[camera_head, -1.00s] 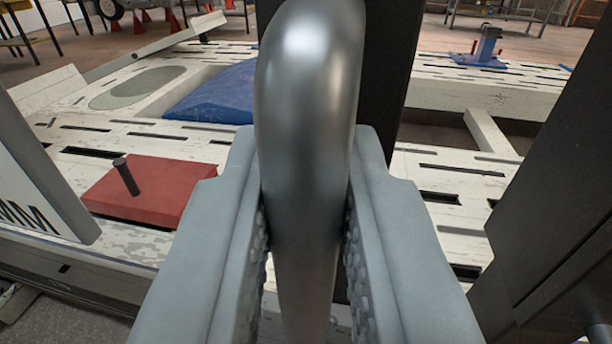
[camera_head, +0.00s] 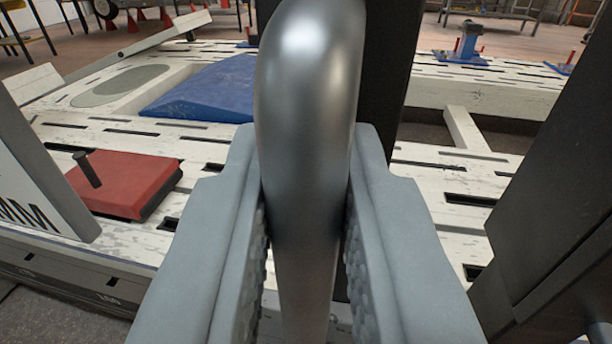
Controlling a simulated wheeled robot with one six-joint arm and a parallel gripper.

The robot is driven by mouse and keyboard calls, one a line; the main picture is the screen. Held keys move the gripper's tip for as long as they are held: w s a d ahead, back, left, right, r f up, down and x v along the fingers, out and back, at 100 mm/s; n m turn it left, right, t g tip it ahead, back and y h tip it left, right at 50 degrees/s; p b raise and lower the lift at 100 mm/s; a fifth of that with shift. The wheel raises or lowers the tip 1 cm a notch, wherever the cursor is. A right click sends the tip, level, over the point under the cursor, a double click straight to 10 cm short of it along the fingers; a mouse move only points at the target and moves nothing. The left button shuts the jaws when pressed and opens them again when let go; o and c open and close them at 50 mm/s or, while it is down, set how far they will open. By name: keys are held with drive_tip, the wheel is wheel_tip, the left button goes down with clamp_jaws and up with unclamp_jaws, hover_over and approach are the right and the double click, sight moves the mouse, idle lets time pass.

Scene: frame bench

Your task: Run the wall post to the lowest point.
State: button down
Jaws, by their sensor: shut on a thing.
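My gripper (camera_head: 308,150) is shut on a thick, polished grey metal handle (camera_head: 312,75), which stands upright between the ribbed finger pads and curves over at its top. Right behind the handle is a dark upright post (camera_head: 388,75), partly hidden by it. I cannot tell for sure that this is the wall post, or where its lowest point is. The lower end of the handle is hidden between the fingers.
A slotted white frame bench (camera_head: 130,137) lies beyond, with a red block (camera_head: 120,180), a blue wedge (camera_head: 205,92) and a blue stand (camera_head: 465,42). A lettered white plate (camera_head: 35,190) is close on the left, a dark panel (camera_head: 560,190) close on the right.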

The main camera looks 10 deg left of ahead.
drive_tip(key=d, duration=1.6)
drive_tip(key=shift+s+d, duration=0.25)
drive_tip(key=shift+s, duration=0.05)
drive_tip(key=c, duration=1.5)
unclamp_jaws()
drive_tip(key=shift+o, duration=0.2)
drive_tip(key=shift+s, duration=0.1)
drive_tip(key=s+d, duration=0.2)
drive_tip(key=s, duration=1.5)
drive_tip(key=shift+d, duration=0.35)
